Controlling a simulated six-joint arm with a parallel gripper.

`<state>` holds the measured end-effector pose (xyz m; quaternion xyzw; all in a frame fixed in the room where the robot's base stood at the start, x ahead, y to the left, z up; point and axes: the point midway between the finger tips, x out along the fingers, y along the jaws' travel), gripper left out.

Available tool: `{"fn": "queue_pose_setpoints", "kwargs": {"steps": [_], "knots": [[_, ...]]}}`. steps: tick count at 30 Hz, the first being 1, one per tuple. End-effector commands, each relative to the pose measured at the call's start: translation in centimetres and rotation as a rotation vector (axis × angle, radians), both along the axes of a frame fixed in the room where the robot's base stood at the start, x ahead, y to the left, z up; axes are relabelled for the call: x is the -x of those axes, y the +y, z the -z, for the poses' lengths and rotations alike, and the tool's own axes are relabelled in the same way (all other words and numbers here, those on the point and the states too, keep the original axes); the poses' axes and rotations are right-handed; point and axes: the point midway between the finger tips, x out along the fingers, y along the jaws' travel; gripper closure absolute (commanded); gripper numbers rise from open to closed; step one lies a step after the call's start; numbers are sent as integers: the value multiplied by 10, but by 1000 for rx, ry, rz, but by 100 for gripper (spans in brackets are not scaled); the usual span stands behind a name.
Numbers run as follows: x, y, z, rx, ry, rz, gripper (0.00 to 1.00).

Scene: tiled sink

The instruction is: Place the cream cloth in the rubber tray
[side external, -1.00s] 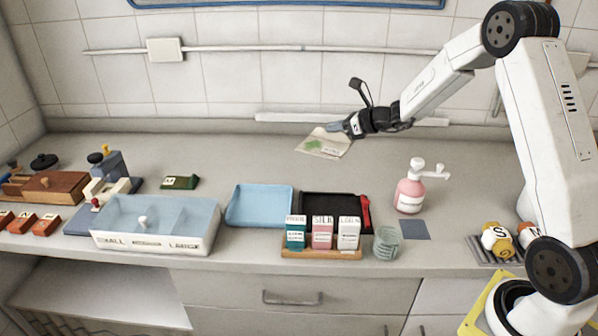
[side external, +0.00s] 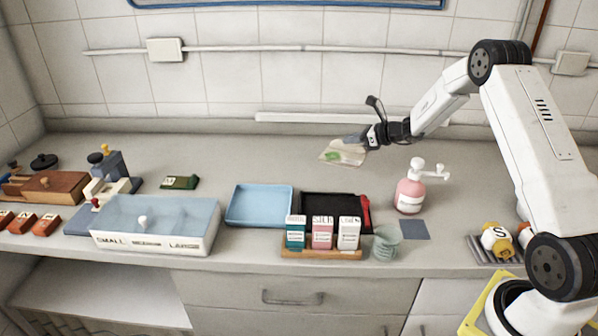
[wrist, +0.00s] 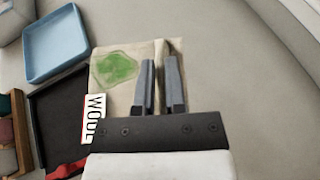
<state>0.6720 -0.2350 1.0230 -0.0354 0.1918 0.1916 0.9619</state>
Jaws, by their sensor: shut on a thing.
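The cream cloth (side external: 343,152) has a green patch and hangs from my gripper (side external: 358,143) above the back of the counter. In the wrist view my gripper's fingers (wrist: 159,65) are shut on the cloth (wrist: 108,84), which lies flat beneath them; a "WOOL" label (wrist: 95,120) shows beside it. The black tray (side external: 322,198), which looks like the rubber tray, lies on the counter nearer the front, left of and below the gripper; it also shows in the wrist view (wrist: 47,110). The box row partly hides its front.
A light blue tray (side external: 259,205) lies left of the black one. A wooden rack (side external: 322,254) with small boxes stands in front of the black tray. A glass (side external: 387,243) and a pink pump bottle (side external: 409,195) stand to the right. The back counter is clear.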

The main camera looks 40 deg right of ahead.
Motion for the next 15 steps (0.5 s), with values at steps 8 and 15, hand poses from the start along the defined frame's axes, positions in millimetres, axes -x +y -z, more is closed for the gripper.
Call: {"fn": "queue_pose_setpoints", "kwargs": {"steps": [8,15], "knots": [[0,0,37,-1,2,1,100],[0,0,42,1,-1,1,100]]}}
